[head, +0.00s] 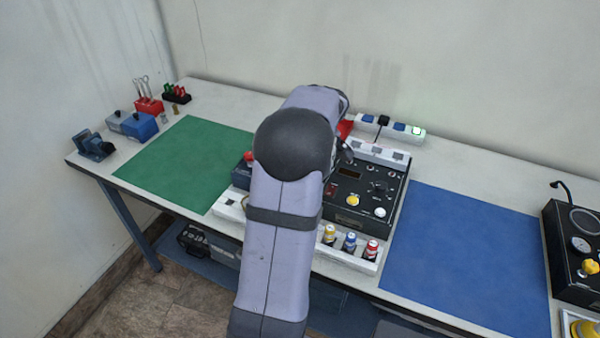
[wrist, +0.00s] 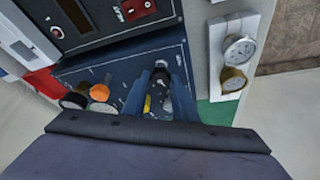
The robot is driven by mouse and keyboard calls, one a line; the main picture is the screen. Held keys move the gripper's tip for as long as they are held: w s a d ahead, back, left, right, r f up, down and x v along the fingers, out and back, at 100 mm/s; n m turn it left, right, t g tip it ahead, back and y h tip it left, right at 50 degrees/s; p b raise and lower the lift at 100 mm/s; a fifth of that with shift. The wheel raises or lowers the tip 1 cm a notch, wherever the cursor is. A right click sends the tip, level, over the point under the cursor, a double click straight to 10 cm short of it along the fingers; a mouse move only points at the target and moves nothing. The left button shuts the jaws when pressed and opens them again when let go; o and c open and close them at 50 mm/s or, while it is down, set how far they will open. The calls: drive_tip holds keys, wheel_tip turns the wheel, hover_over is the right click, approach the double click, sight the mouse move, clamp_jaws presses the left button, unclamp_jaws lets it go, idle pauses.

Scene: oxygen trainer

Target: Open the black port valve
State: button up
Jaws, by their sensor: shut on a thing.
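In the wrist view, the black port valve (wrist: 159,77) is a small dark knob on the front of a dark blue box (wrist: 112,66). My gripper (wrist: 160,92) reaches over the face of this box, with one finger on each side of the valve. It is shut on the valve, whose lower part is partly hidden between the fingers. Yellow and pale details on the box show beside the valve. In the head view, my arm hides the gripper and the valve.
In the wrist view, an orange knob (wrist: 99,92) sits left of the gripper, and a white plate (wrist: 217,62) with two gauges stands right. In the head view, a black control panel (head: 345,210), several small bottles (head: 349,243) and a white power strip (head: 398,131) surround my arm. The green mat (head: 180,165) and blue mat (head: 465,260) are clear.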

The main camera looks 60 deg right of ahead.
drive_tip(key=shift+d+n+y+b, duration=0.1)
drive_tip(key=shift+n+y+b, duration=0.25)
drive_tip(key=shift+n, duration=0.65)
drive_tip(key=o, duration=1)
drive_tip(key=shift+o, duration=0.2)
drive_tip(key=shift+r, duration=0.1)
drive_tip(key=b+v, duration=0.1)
drive_tip(key=v, duration=0.6)
drive_tip(key=shift+s, duration=0.1)
